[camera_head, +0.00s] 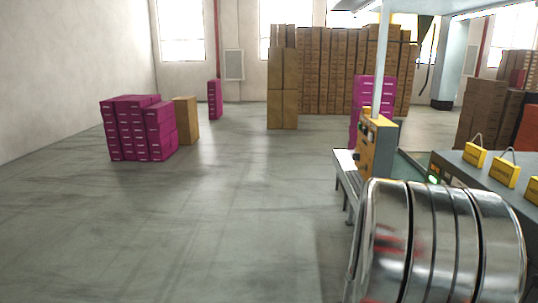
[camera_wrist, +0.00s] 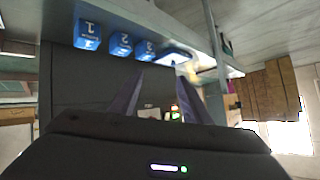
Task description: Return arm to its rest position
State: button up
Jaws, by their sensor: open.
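My gripper (camera_wrist: 157,98) shows in the wrist view, with two dark fingers spread apart and nothing visible between them. It faces a dark panel (camera_wrist: 75,80) with small lit red and green lights. The gripper does not show in the head view, and the whole pose of the arm cannot be seen.
In the head view, a work line with an orange control box (camera_head: 377,146) and yellow tags (camera_head: 474,157) stands at right. Magenta boxes (camera_head: 128,130) stand at left, brown cartons (camera_head: 335,70) at the back. The middle floor is clear. Blue numbered blocks (camera_wrist: 87,34) show in the wrist view.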

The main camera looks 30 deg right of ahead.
jog(key=w+a+r+n+t+y, duration=0.15)
jog(key=w+a+n+y, duration=0.3)
jog(key=a, duration=0.75)
jog(key=w+a+r+n+t+y, duration=0.15)
jog(key=w+a+n+y, duration=0.35)
jog(key=a, duration=0.7)
jog(key=s+a+r+n, duration=0.3)
jog(key=a, duration=0.5)
jog(key=s+a+r+n+y, duration=0.1)
jog(key=s+a+r+n, duration=0.1)
jog(key=a, duration=0.7)
jog(key=s+a+r+n, duration=0.3)
jog(key=a+r+n, duration=0.1)
jog(key=a, duration=0.5)
jog(key=shift+s+r, duration=0.15)
jog(key=shift+s, duration=0.15)
jog(key=shift+y, duration=0.25)
